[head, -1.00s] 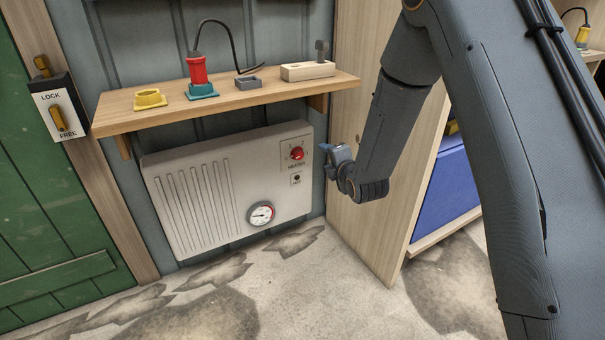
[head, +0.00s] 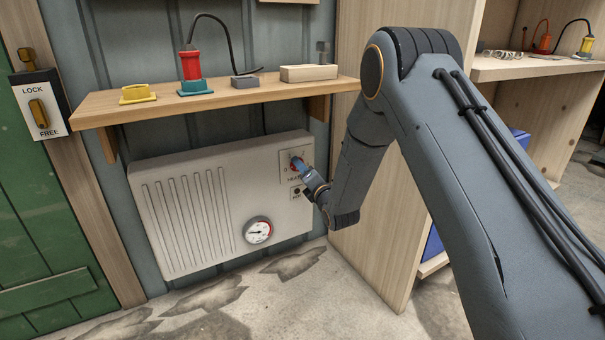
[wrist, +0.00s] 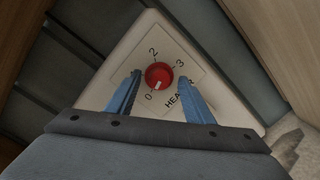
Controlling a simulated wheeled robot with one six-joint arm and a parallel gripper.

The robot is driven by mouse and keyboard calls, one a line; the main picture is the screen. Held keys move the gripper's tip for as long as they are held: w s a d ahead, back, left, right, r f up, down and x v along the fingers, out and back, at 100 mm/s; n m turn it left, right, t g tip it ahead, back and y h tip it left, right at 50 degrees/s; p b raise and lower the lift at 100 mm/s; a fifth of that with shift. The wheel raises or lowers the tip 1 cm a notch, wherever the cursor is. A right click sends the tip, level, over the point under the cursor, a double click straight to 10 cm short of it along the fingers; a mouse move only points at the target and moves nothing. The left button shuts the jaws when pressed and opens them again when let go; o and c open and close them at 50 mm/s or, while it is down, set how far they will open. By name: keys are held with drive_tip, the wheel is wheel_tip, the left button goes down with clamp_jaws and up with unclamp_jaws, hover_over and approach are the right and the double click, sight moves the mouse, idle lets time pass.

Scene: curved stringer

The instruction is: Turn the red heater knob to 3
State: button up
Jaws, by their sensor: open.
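The red heater knob (wrist: 158,75) is on the white panel at the heater's upper right. Its white mark faces down in the wrist view, roughly toward the 0; the 2 and 3 are readable above and to the right. My gripper (wrist: 160,79) is open, its two blue fingers on either side of the knob. I cannot tell whether they touch it. In the head view my gripper (head: 302,170) is at the knob (head: 294,165), which it partly covers. The white heater (head: 190,220) hangs on the wall below the shelf.
A wooden shelf (head: 215,100) above the heater carries a yellow holder (head: 137,94), a red-and-teal tool (head: 191,72) and blocks. A round gauge (head: 258,230) is on the heater. A wooden panel (head: 375,240) stands close to the right. A lock switch (head: 40,105) is at left.

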drive_tip(key=shift+w+a, duration=0.2)
drive_tip(key=shift+w, duration=0.25)
drive_tip(key=shift+c, duration=0.4)
drive_tip(key=c, duration=1)
drive_tip(key=shift+o, duration=0.2)
